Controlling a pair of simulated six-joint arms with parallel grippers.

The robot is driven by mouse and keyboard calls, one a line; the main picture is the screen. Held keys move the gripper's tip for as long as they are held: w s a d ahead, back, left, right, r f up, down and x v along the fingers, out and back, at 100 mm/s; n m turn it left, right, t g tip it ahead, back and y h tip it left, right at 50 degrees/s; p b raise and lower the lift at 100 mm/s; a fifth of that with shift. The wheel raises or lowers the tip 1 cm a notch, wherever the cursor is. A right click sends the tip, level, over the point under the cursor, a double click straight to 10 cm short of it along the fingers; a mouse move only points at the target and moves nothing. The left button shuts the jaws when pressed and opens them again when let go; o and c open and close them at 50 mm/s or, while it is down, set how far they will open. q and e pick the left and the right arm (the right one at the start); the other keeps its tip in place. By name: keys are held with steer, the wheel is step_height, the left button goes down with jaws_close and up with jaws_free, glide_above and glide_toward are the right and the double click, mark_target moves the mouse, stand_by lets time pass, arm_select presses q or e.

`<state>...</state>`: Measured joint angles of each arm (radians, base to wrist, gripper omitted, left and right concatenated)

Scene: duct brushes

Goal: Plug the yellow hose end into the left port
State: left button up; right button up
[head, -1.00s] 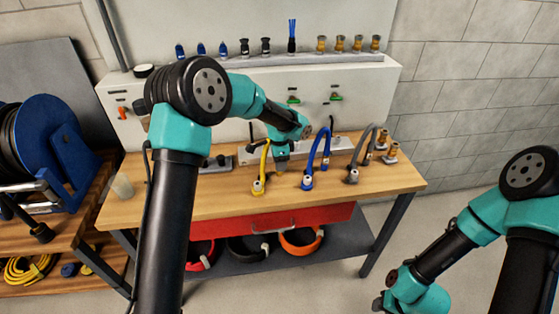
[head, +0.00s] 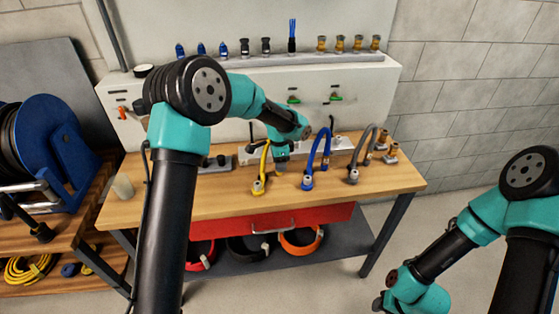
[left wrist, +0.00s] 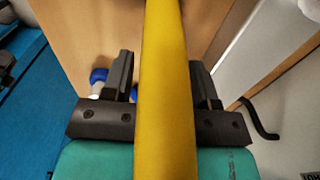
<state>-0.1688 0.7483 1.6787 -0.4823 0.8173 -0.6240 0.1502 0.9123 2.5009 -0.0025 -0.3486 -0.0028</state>
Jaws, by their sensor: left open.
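The yellow hose (head: 264,164) arches over the workbench, and its end with a pale metal fitting (head: 258,187) is low near the bench's front. My left gripper (head: 281,170) points down just right of it. In the left wrist view my left gripper (left wrist: 160,64) is open, its dark fingers on either side of the yellow hose (left wrist: 165,110), which crosses in front of the palm. Contact cannot be told. A pale block (head: 342,144) stands behind the hoses; the left port cannot be made out. My right gripper (head: 380,303) is low at the right, its fingers unclear.
A blue hose (head: 325,143) and a grey hose (head: 362,145) arch to the right of my left gripper. Brass fittings (head: 390,153) stand at the bench's right end. A pale cup (head: 122,187) is at the left. The wooden bench front (head: 215,204) is clear.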

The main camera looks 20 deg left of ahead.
arm_select(q)
steer(key=shift+s+f, duration=0.4)
steer(key=shift+f, duration=0.4)
jaws_close()
steer(key=shift+w+r, duration=0.1)
steer(key=shift+r, duration=0.3)
steer(key=shift+w+r, duration=0.15)
steer(key=shift+r, duration=2.75)
